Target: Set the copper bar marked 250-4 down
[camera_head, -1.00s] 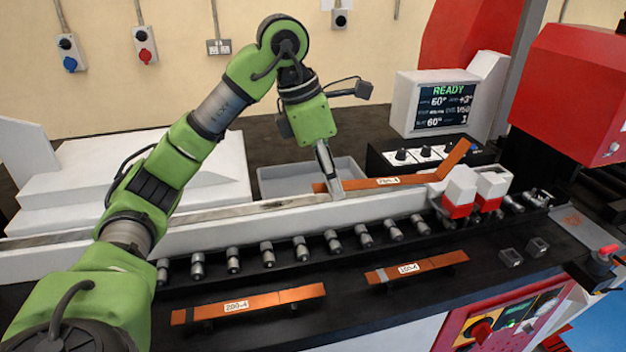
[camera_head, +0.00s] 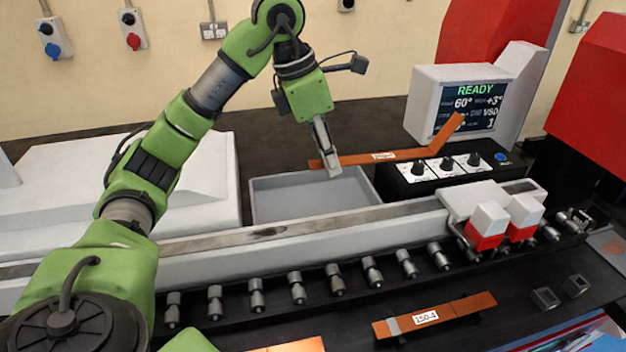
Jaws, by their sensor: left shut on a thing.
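The copper bar (camera_head: 408,155) is bent, with its right end angled upward and a small white label whose text is too small to read surely. My left gripper (camera_head: 328,160) points downward and is shut on the bar near its left end. The bar hangs in the air behind the white rail, its left part above the grey tray (camera_head: 290,198). Its right part passes above the black control box and in front of the screen. The tray's visible inside is empty. My right gripper is not in view.
The white rail (camera_head: 330,228) runs in front of the tray. The black knob box (camera_head: 430,176) stands right of the tray, below the READY screen (camera_head: 470,105). A copper bar marked 150-4 (camera_head: 460,307) lies at the front; another (camera_head: 300,346) is cut off by the bottom edge.

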